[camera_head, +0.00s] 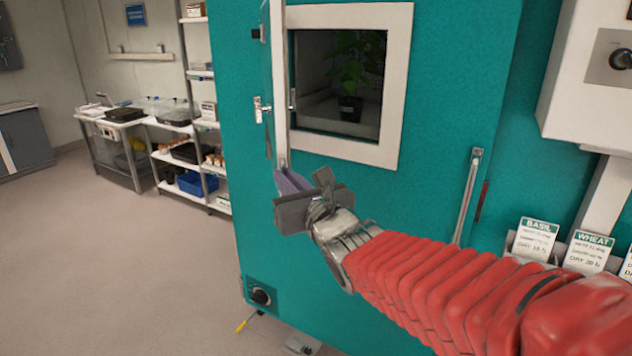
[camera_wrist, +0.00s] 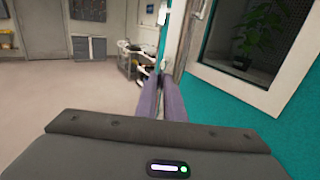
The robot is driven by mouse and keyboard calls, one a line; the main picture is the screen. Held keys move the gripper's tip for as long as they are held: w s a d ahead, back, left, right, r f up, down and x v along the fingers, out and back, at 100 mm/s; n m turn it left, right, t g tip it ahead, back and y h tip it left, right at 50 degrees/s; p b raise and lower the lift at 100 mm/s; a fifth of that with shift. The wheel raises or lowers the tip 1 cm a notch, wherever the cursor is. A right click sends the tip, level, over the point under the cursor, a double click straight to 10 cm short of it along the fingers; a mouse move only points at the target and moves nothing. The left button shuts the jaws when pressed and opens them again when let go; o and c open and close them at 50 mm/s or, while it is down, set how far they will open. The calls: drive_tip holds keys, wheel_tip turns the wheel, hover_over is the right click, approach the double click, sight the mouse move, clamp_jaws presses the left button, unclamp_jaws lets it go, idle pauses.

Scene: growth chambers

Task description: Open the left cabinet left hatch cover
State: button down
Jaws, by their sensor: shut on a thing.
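The teal cabinet (camera_head: 450,90) has a window opening (camera_head: 340,85) in a pale frame, with a green plant (camera_head: 350,75) in a dark pot behind it. The hatch cover (camera_head: 278,80) stands swung out at the left of the opening and shows nearly edge-on. A small metal latch (camera_head: 258,110) sits on its left side. My gripper (camera_head: 285,177) has its purple fingers shut at the cover's lower edge. In the wrist view the fingers (camera_wrist: 162,82) meet at the bottom of the cover (camera_wrist: 193,35); the exact contact is hidden.
A lever-like metal bar (camera_head: 467,195) is on the cabinet face right of my gripper. A black knob (camera_head: 260,296) is low on the cabinet. BASIL (camera_head: 535,238) and WHEAT (camera_head: 588,250) cards stand at right. Shelves (camera_head: 185,130) stand behind at left; the floor (camera_head: 110,260) left of the cabinet is clear.

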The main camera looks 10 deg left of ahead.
drive_tip(key=shift+a, duration=0.2)
drive_tip(key=shift+d, duration=0.15)
drive_tip(key=c, duration=1.9)
unclamp_jaws()
drive_tip(key=v, duration=1.3)
drive_tip(key=shift+s, duration=0.35)
drive_tip(key=shift+o, duration=0.2)
drive_tip(key=shift+d+f, duration=0.1)
drive_tip(key=shift+d, duration=0.05)
